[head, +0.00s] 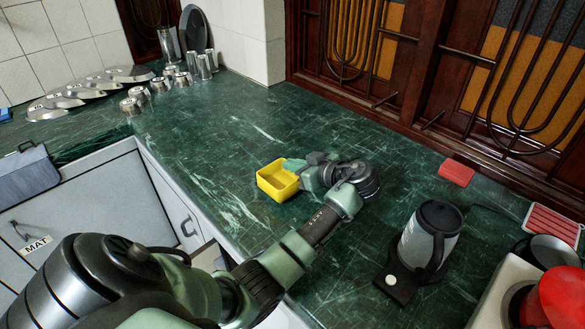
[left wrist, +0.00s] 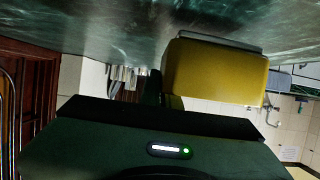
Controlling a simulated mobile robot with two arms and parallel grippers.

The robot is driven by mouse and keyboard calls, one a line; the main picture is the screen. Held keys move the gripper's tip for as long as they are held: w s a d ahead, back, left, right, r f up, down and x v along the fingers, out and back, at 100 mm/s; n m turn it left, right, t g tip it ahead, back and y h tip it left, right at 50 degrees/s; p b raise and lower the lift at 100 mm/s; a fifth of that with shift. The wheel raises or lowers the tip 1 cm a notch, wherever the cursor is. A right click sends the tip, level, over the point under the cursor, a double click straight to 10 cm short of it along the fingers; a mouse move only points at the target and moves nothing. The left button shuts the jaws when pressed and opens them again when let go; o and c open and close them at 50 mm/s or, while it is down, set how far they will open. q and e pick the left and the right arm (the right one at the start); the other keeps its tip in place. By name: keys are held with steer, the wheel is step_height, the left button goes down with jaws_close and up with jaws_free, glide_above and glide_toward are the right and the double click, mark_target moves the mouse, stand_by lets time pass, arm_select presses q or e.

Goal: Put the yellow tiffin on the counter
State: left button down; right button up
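The yellow tiffin (head: 278,182) is an open-topped box on or just above the green counter, near the middle of the head view. In the left wrist view, which shows the scene upside down, the tiffin (left wrist: 215,70) is large and close against the counter. My left gripper (head: 295,164) reaches in from the right side of the tiffin, with a green finger at its rim. Its dark fingertips (left wrist: 160,88) show beside the tiffin's edge in the left wrist view. I cannot tell whether they are shut on the rim. My right gripper is not in view.
The green counter (head: 330,115) is clear behind the tiffin. A dark kettle (head: 428,245) stands on the right, near a red block (head: 457,172). A red object (head: 562,300) is at the lower right. Metal cups (head: 140,95) and other metalware stand at the back left.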

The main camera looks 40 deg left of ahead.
arm_select(q)
steer(key=shift+f, duration=0.7)
steer(key=shift+f, duration=0.2)
steer(key=c, duration=1.7)
jaws_free()
steer(key=shift+r, duration=0.1)
